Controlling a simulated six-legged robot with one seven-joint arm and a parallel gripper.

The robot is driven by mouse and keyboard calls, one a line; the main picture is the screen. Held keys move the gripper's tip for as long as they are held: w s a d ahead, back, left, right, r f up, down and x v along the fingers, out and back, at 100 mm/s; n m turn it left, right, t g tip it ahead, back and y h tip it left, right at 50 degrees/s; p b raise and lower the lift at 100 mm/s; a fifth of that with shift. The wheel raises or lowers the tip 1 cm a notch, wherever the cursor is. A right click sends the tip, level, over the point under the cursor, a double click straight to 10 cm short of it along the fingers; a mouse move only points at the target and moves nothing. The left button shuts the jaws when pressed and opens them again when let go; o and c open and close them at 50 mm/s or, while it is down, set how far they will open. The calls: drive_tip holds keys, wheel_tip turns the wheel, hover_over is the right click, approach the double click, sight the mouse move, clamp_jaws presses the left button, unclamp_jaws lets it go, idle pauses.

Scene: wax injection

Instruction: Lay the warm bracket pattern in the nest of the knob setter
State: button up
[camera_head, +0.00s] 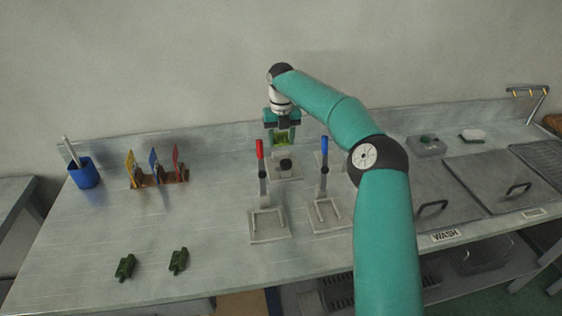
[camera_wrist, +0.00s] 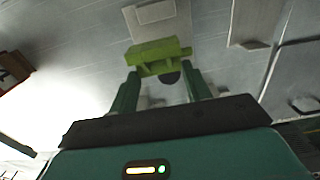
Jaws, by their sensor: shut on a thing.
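My gripper (camera_head: 281,132) is shut on a yellow-green bracket pattern (camera_head: 281,141). In the wrist view the bracket (camera_wrist: 155,52) lies crosswise at the fingertips of my gripper (camera_wrist: 160,82). It is held above the bench, at the back of the row of small grey fixtures. A fixture with a dark round knob (camera_head: 286,165) stands just below and in front of the gripper; I take it for the knob setter. The nest is not clear to see, and no contact with the bracket shows.
A red-handled fixture (camera_head: 267,222) and a blue-handled one (camera_head: 325,212) stand in front. Two dark green pieces (camera_head: 125,267) (camera_head: 178,261) lie front left. A tool rack (camera_head: 160,180) and blue cup (camera_head: 84,174) stand left. Lidded wash tanks (camera_head: 475,180) are right. The left-middle bench is clear.

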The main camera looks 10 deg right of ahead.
sight(281, 162)
drive_tip(key=shift+r, duration=0.1)
wheel_tip(281, 162, down, 10)
drive_tip(key=shift+r, duration=0.1)
idle(0.3)
drive_tip(key=shift+f, duration=0.2)
drive_tip(key=o, duration=1)
drive_tip(key=shift+o, duration=0.2)
drive_tip(key=shift+r, duration=0.1)
